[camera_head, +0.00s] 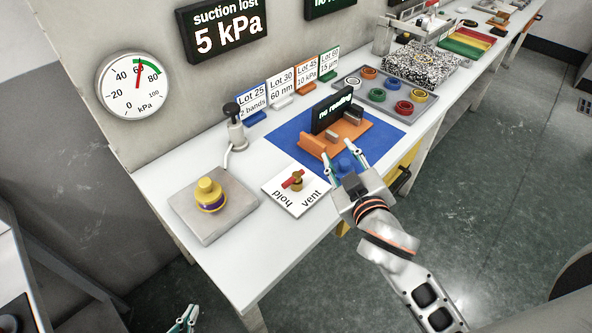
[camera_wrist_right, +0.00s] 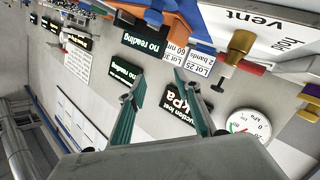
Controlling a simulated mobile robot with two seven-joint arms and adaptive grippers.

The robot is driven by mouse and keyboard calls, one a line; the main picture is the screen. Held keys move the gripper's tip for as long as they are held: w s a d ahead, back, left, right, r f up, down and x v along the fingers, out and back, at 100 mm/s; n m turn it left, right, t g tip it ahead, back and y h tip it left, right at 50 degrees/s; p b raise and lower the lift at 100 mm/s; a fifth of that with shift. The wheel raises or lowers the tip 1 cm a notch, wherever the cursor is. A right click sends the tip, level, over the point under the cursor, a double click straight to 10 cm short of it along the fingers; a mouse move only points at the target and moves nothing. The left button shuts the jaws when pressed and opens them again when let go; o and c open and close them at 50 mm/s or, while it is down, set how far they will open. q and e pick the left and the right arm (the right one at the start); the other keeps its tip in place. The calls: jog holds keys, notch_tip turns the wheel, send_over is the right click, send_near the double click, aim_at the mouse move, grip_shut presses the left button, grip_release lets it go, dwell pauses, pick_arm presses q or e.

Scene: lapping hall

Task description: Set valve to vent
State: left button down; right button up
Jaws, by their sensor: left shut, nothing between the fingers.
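The valve (camera_head: 293,181) has a red lever on a brass body, on a white plate (camera_head: 290,206) marked "hold" and "vent". It lies near the table's front edge, left of my right gripper. The lever runs from lower left to upper right; I cannot tell which mark it selects. The right wrist view shows the valve (camera_wrist_right: 240,44) at upper right. My right gripper (camera_head: 343,150) is open over the blue mat's front edge, by the orange fixture, apart from the valve. My left gripper (camera_head: 184,319) is shut and empty, low in the head view, away from the table.
A grey block with a yellow knob (camera_head: 210,194) stands left of the valve. The orange fixture (camera_head: 345,133) sits on a blue mat (camera_head: 285,145). A black-topped post (camera_head: 235,128) and lot cards stand behind. The gauge (camera_head: 134,85) needle points near 60; a sign (camera_head: 228,31) reads "suction lost 5 kPa".

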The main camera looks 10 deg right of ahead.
jog(key=w+a+r+n+t+y, duration=0.2)
jog(key=a+r+n+t+y, duration=0.3)
jog(key=a+r+y, duration=1.1)
jog(key=s+a+r+n+g+y, duration=0.2)
jog(key=s+a+n+g+y, duration=0.1)
jog(key=s+a+n+g, duration=0.55)
jog(key=s+a+r+n+g+y, duration=0.3)
jog(key=s+a+n+g, duration=0.3)
jog(key=a+n+g, duration=0.5)
jog(key=m+g+h, duration=0.2)
jog(key=m+h, duration=0.6)
jog(key=h, duration=1.3)
send_over(296, 174)
notch_tip(296, 174, down, 18)
jog(key=shift+a+f, duration=0.15)
jog(key=shift+f, duration=0.1)
jog(key=shift+d+f+h, duration=0.2)
jog(key=shift+h, duration=0.1)
jog(key=shift+f, duration=3.6)
